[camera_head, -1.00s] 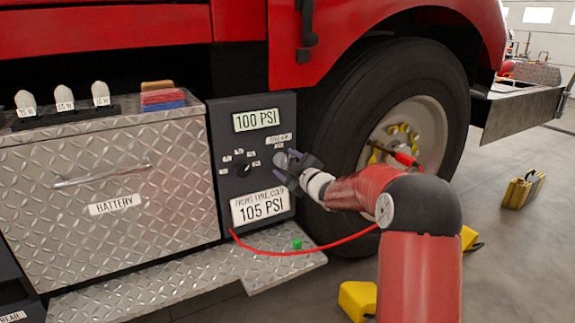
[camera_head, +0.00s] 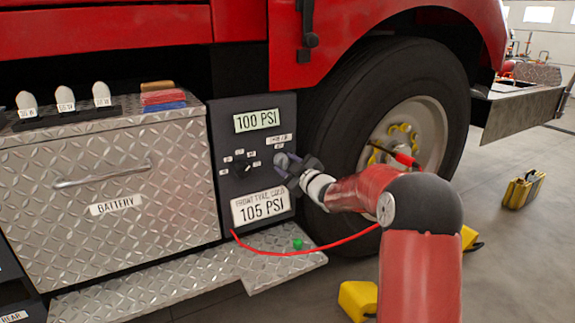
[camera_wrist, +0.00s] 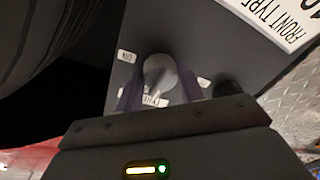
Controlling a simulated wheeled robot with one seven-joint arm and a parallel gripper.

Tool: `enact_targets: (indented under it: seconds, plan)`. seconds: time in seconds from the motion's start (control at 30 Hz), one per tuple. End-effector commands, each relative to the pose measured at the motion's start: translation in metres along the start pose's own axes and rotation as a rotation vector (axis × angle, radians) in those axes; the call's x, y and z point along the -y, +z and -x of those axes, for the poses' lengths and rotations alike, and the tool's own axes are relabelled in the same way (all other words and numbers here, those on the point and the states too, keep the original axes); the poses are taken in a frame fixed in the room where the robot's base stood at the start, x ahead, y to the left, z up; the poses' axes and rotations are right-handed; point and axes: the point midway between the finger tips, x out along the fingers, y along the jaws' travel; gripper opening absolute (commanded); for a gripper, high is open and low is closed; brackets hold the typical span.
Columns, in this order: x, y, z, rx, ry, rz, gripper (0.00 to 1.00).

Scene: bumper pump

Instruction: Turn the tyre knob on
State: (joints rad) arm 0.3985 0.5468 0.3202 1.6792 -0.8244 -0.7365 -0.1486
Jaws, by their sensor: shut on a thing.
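The dark control panel (camera_head: 226,204) stands beside the front wheel, with a 100 PSI display (camera_head: 257,120) at its top and a "FRONT TYRE COLD 105 PSI" plate (camera_head: 261,206) below. My gripper (camera_head: 281,162) reaches the panel's right side from the right. In the wrist view, a round grey knob (camera_wrist: 160,73) sits between the two fingers of my gripper (camera_wrist: 157,85), which is shut on it. Small labels surround this knob; their words are too blurred to read surely. A separate black knob (camera_head: 242,169), ringed by small labels, is left of my gripper; it is untouched.
The large tyre (camera_head: 335,110) is close behind my arm. A small green piece (camera_head: 297,243) is near the step. Yellow blocks (camera_head: 357,299) are on the floor.

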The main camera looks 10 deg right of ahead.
Motion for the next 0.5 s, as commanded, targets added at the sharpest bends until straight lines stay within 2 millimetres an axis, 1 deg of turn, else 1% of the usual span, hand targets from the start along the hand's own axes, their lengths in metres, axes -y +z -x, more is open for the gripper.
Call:
enact_targets:
  seconds: [0.5]
  plan:
    - [0.0005, -0.0008, 0.0, -0.029, 0.03, -0.47, 0.16]
